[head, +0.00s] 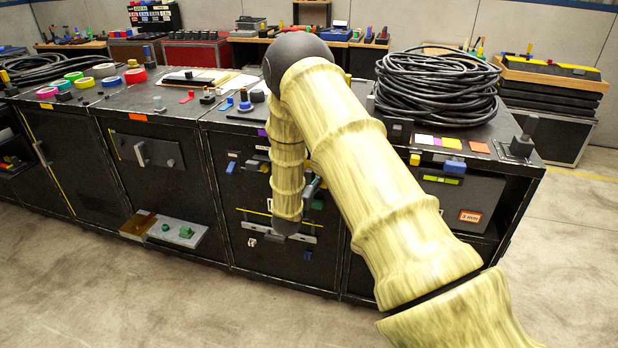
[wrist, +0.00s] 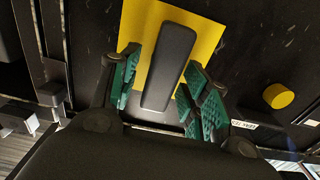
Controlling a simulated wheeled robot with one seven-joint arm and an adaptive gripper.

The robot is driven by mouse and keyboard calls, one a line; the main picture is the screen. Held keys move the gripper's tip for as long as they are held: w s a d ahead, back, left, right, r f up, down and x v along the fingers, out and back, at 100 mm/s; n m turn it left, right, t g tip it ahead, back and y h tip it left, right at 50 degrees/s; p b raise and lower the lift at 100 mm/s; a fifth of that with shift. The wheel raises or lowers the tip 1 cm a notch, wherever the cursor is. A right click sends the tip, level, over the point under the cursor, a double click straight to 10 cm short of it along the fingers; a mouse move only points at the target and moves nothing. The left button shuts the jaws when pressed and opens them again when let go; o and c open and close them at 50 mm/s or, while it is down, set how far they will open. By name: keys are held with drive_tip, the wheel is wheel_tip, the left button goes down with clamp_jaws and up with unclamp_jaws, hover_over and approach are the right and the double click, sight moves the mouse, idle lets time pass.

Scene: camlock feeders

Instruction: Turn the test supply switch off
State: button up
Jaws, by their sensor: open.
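In the wrist view a black bar-shaped lever (wrist: 170,66) stands on a yellow plate (wrist: 207,42) on a dark panel; it looks like the switch handle. My gripper (wrist: 162,86) is open, with one green-padded finger on each side of the lever. Gaps show between the pads and the lever, and I cannot see contact. A small label (wrist: 244,125) beside it is too small and turned to read surely. In the head view my arm covers this part of the cabinet front, so the lever is hidden there.
A round yellow knob (wrist: 278,96) sits to the right of the plate in the wrist view. In the head view, a coil of black cable (head: 437,85) lies on the bench top. A low shelf with green parts (head: 165,230) juts from the cabinet front at left. The floor in front is clear.

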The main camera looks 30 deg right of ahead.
drive_tip(key=c, duration=1)
drive_tip(key=shift+d+f+b, duration=0.1)
drive_tip(key=shift+b, duration=0.2)
drive_tip(key=m+b, duration=0.2)
drive_tip(key=m, duration=0.1)
drive_tip(key=shift+s+d+f, duration=0.1)
drive_tip(key=shift+s+f, duration=0.05)
drive_tip(key=m+b, duration=0.2)
drive_tip(key=m, duration=0.1)
drive_tip(key=m+b, duration=0.3)
drive_tip(key=shift+s+d+f, duration=0.2)
drive_tip(key=m+b, duration=0.1)
drive_tip(key=m, duration=0.1)
drive_tip(key=m+b, duration=0.3)
drive_tip(key=b, duration=0.1)
drive_tip(key=shift+s+d+f+m, duration=0.1)
drive_tip(key=shift+s+f+m, duration=0.05)
drive_tip(key=shift+f+m, duration=0.2)
drive_tip(key=shift+m+b, duration=1.3)
drive_tip(key=shift+m, duration=0.25)
